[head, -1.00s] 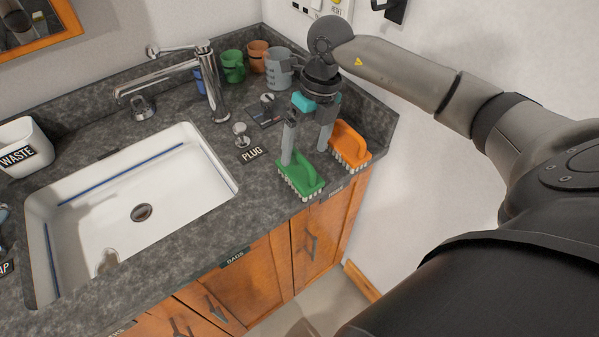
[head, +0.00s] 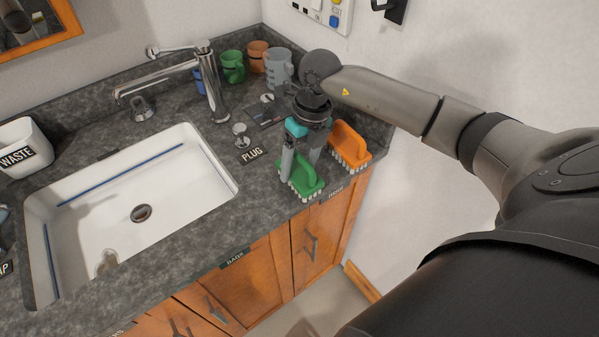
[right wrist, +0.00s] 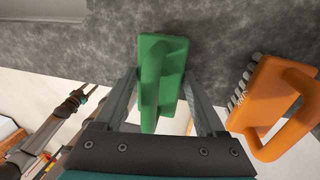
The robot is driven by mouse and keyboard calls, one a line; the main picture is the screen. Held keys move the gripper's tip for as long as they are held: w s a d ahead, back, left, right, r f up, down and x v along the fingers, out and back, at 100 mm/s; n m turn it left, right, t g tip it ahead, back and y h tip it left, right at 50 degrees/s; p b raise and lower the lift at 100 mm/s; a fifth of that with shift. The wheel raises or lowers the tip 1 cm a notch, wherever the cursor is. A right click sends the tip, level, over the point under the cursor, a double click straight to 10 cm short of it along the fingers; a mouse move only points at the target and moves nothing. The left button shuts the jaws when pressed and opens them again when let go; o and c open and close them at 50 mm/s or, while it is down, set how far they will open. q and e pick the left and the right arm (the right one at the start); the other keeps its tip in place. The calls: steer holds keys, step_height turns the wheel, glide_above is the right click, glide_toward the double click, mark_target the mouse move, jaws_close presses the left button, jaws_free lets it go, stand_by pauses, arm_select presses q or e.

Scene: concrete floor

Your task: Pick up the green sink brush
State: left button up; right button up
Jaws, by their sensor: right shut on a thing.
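The green sink brush (head: 305,181) sits bristles down on the dark stone counter near its front right edge. In the right wrist view the green brush (right wrist: 161,85) lies between my two fingers, its loop handle towards the camera. My right gripper (head: 300,163) reaches down over it from above and is shut on its handle. The fingers partly hide the handle in the head view. The bristles appear to rest on the counter.
An orange brush (head: 350,145) stands close to the right of the green one. A white sink (head: 110,205), a chrome faucet (head: 213,90), a plug (head: 241,135) and several mugs (head: 279,67) are on the counter. The wall is close on the right.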

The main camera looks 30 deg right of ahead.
steer(key=c, duration=0.8)
steer(key=shift+r, duration=0.2)
step_height(320, 180, up, 20)
steer(key=p, duration=0.1)
steer(key=shift+f+p, duration=0.15)
steer(key=shift+p, duration=0.2)
steer(key=o, duration=0.9)
steer(key=c, duration=0.6)
steer(key=shift+a, duration=0.1)
steer(key=shift+c, duration=0.2)
